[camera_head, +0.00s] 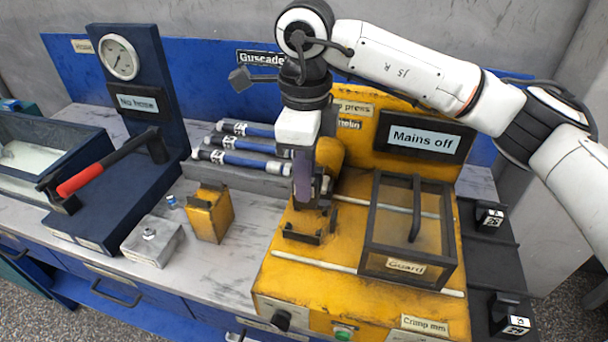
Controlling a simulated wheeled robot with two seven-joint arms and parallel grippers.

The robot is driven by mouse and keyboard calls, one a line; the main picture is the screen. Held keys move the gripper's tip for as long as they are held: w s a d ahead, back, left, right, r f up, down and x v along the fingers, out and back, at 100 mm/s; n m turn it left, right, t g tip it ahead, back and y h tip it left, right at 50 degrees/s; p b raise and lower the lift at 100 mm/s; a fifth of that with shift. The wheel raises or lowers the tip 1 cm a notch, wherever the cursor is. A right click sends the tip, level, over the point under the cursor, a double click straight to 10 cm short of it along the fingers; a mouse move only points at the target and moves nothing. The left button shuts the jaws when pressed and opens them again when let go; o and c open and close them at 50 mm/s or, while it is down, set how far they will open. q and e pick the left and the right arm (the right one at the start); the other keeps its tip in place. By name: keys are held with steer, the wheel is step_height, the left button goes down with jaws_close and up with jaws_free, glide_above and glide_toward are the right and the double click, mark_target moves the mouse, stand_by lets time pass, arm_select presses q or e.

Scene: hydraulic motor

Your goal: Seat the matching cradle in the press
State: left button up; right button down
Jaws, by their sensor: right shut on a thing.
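The press (275,268) is a yellow machine at the centre right, with a flat bed. My right gripper (306,192) points down over the left part of the bed, shut on a small dark piece (322,188) that looks like a cradle. The fingers hide much of it, and I cannot tell whether it touches the press. A black bracket-like seat (303,238) is on the bed just below the gripper. Two black cradles with number labels, one farther back (488,216) and one nearer (510,318), stand on a dark rack at the right. My left gripper is not in view.
A guard cage (408,268) sits on rails right of the gripper. Several blue hoses (245,146) lie behind left. A yellow block (211,216), a grey block (152,243) and a red-handled lever stand (95,178) are at left. Bare bench (235,265) shows left of the press.

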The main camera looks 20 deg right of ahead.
mark_target(304, 205)
steer(key=shift+w+a+f+m, duration=0.1)
steer(key=shift+f+m, duration=0.1)
steer(key=shift+m, duration=0.1)
steer(key=shift+f+b, duration=1.4)
steer(key=shift+f, duration=0.9)
steer(key=shift+f, duration=0.2)
steer(key=shift+f+b, duration=1.35)
steer(key=c, duration=1.7)
jaws_free()
steer(key=shift+r, duration=0.1)
step_height(304, 205, up, 10)
steer(key=shift+r, duration=0.1)
